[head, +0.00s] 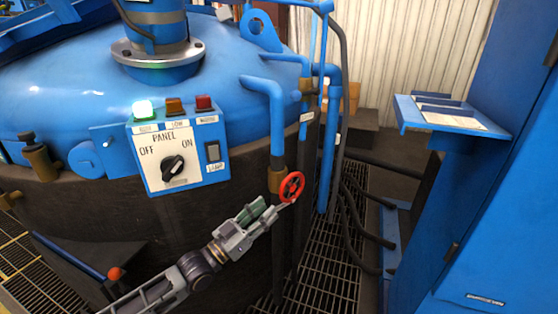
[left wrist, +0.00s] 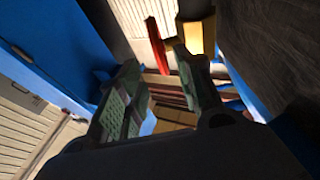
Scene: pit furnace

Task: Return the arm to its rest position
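My left arm reaches in from the bottom left of the head view. Its gripper (head: 277,207) is just below and left of a red valve handwheel (head: 292,187) on a blue pipe. In the left wrist view the two green-padded fingers (left wrist: 160,75) are spread apart with nothing between them. The red handwheel (left wrist: 157,45) shows edge-on past the fingertips, beside its brass-coloured valve body (left wrist: 197,32). I cannot tell whether a fingertip touches the wheel. My right gripper is in neither view.
A control panel (head: 178,152) with a black knob and lamps, the left one lit, is on the blue furnace (head: 60,75). A red-tipped lever (head: 114,273) is at lower left. Pipes and hoses (head: 327,150) stand right of the wheel. A blue cabinet (head: 500,220) bounds the right.

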